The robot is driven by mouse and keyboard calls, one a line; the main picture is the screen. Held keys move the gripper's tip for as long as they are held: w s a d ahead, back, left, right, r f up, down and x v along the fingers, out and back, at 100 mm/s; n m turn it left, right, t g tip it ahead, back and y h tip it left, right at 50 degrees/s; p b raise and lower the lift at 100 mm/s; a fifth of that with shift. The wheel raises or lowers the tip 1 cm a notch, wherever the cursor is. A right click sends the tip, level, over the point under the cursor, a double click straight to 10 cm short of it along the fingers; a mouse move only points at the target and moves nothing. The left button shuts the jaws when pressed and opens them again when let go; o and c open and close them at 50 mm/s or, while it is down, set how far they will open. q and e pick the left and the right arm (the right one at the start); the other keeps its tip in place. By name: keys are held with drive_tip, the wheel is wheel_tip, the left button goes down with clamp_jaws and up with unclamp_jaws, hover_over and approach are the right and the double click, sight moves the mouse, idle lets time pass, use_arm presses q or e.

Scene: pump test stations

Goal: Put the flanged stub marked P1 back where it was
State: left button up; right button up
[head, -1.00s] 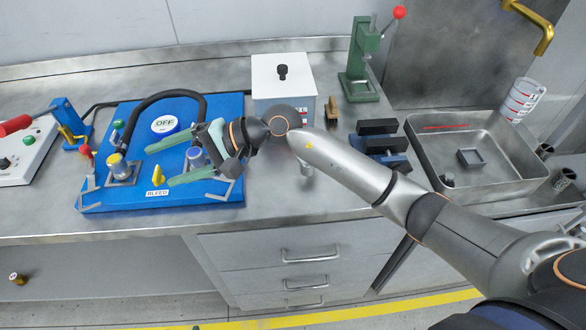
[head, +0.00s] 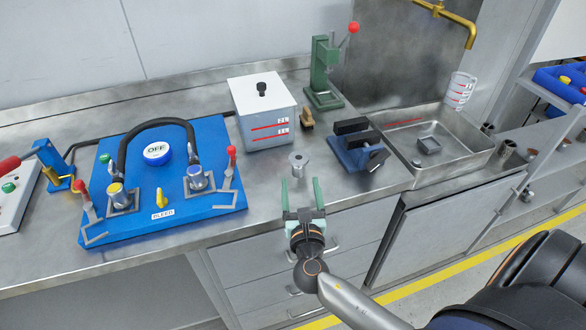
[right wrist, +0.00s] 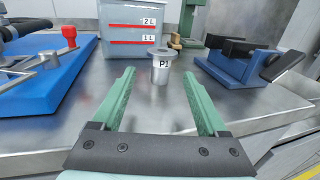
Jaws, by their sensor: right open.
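The flanged stub marked P1 (right wrist: 161,67) is a small grey metal cylinder with a wide flange on top. It stands upright on the steel bench, and in the head view (head: 298,163) it is in front of the white lidded tank. My right gripper (head: 304,188) is open and empty, its two green fingers pointing toward the stub. In the right wrist view the stub stands beyond and between the fingertips, apart from them. The blue pump board (head: 160,222) lies to the left, with a yellow-topped fitting (head: 118,193) and a blue-topped fitting (head: 197,178) on it. My left gripper is not seen.
The white tank (head: 263,105) with red level lines stands behind the stub. A blue vise-like block (head: 351,155) is to its right, then a steel sink tray (head: 470,145). A green press (head: 323,75) stands at the back. The bench front edge is close.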

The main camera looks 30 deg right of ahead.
sight(297, 152)
drive_tip(key=x, duration=1.2)
drive_tip(key=shift+w+d, duration=0.1)
drive_tip(key=shift+d, duration=0.15)
clamp_jaws()
